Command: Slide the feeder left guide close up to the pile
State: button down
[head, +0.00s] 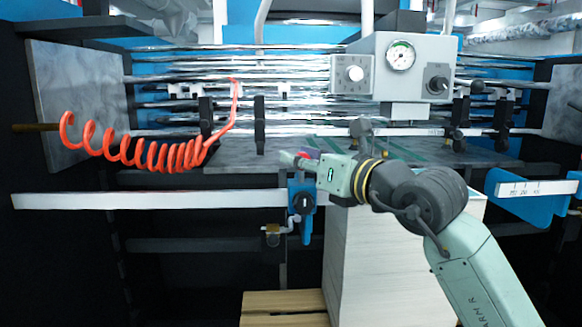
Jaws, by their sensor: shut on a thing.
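The feeder left guide (307,226) is a blue upright piece with a black round knob, mounted on the long white rail. The pile (375,262) is a tall white stack of sheets standing just right of the guide. A narrow dark gap shows between them in this view. My gripper (300,161) reaches in from the right, over the pile, with its fingers pointing left at the top of the guide. It is shut on the guide's upper part, where a small reddish and blue bit shows by the fingers. The exact contact is partly hidden by the fingers.
The white rail (150,199) runs left of the guide and is clear. A coiled orange hose (150,155) hangs at upper left. A grey control box (415,68) sits above my arm. A blue plate with a scale (535,188) stands at right. A wooden pallet (285,301) lies below.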

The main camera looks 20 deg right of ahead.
jog(key=d, duration=0.3)
jog(key=s+d, duration=0.1)
jog(key=d, duration=0.1)
jog(key=s+d, duration=0.1)
jog(key=d, duration=0.2)
jog(key=shift+s+d, duration=0.25)
jog(key=shift+d, duration=0.05)
jog(key=c, duration=1.3)
grip_release()
jog(key=shift+a, duration=0.1)
jog(key=v, duration=1.2)
